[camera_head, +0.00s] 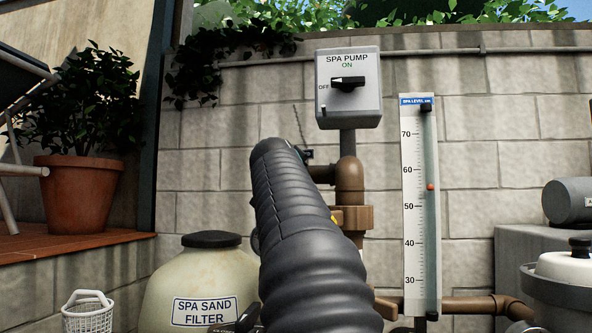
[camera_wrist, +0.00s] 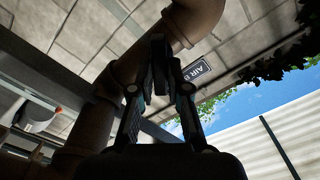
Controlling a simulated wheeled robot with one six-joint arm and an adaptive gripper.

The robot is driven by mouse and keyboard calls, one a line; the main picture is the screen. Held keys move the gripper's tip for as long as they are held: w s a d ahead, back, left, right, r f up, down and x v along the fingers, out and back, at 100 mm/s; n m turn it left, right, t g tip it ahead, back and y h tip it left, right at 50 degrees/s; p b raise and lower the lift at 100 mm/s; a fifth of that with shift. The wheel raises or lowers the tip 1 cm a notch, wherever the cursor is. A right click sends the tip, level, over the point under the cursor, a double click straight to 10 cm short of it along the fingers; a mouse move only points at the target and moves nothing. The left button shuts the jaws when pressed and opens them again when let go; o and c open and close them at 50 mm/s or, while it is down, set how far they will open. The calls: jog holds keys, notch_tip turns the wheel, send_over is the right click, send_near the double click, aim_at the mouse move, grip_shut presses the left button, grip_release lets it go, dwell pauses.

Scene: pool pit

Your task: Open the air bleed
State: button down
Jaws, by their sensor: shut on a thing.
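A small label plate (camera_wrist: 197,69) reading "AIR B", its rest cut off from sight, shows in the wrist view on the wall beside a brown pipe (camera_wrist: 185,22). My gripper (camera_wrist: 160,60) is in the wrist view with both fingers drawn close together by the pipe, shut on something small. The air bleed itself is hidden between or behind the fingers, so its position cannot be told.
The SPA PUMP switch box (camera_head: 347,88) is above the pipe, its knob by ON and OFF marks. A level gauge (camera_head: 414,190) stands to the right. The SPA SAND FILTER (camera_head: 203,285) and a white basket (camera_head: 88,313) are lower left. A block wall (camera_head: 500,120) stands behind.

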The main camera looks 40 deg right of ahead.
jog(key=n, duration=0.8)
jog(key=shift+n, duration=0.3)
jog(key=c, duration=1)
grip_release()
jog(key=shift+c, duration=0.2)
jog(key=b+v, duration=0.3)
jog(key=v, duration=0.4)
